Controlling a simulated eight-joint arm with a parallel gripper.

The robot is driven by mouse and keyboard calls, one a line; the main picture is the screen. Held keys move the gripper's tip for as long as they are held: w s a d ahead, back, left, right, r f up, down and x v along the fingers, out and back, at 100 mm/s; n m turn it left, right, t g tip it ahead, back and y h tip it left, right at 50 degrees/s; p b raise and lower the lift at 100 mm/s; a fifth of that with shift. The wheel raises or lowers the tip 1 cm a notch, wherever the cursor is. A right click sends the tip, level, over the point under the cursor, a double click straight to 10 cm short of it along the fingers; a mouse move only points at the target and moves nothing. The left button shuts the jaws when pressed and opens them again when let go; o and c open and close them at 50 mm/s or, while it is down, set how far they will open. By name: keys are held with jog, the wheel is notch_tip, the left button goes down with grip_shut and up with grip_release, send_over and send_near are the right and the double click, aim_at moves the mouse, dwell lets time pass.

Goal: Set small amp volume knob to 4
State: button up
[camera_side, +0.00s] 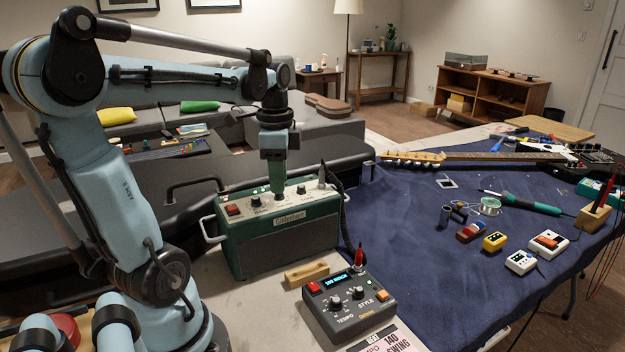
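The small amp (282,238) is a dark green box with a grey top panel and a side handle, standing on the light bench. Its top panel carries a red switch (233,210), a dark left knob (256,201) and a dark right knob (301,189). My gripper (278,192) points straight down at the panel between these two knobs. Its green fingers hide the middle knob position, and I cannot tell whether they touch anything or how far apart they are. The panel lettering and knob settings are too small to read.
A drum machine (350,308) with a lit display and a wooden block (307,274) are in front of the amp. A plug and cable (322,182) rise at the panel's right end. A guitar neck (480,157), soldering iron (520,202) and pedals lie on the blue cloth (400,225).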

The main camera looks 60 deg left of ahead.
jog(key=shift+r, duration=2.45)
jog(key=shift+r, duration=0.1)
jog(key=shift+r, duration=2.95)
jog(key=w+d+f+n+t, duration=0.3)
jog(key=d+f+n+t, duration=0.3)
jog(key=d+f, duration=0.8)
jog(key=d+t, duration=0.1)
jog(key=d, duration=0.2)
jog(key=shift+w+d+f, duration=0.2)
jog(key=shift+d+f, duration=0.05)
jog(key=shift+d, duration=0.05)
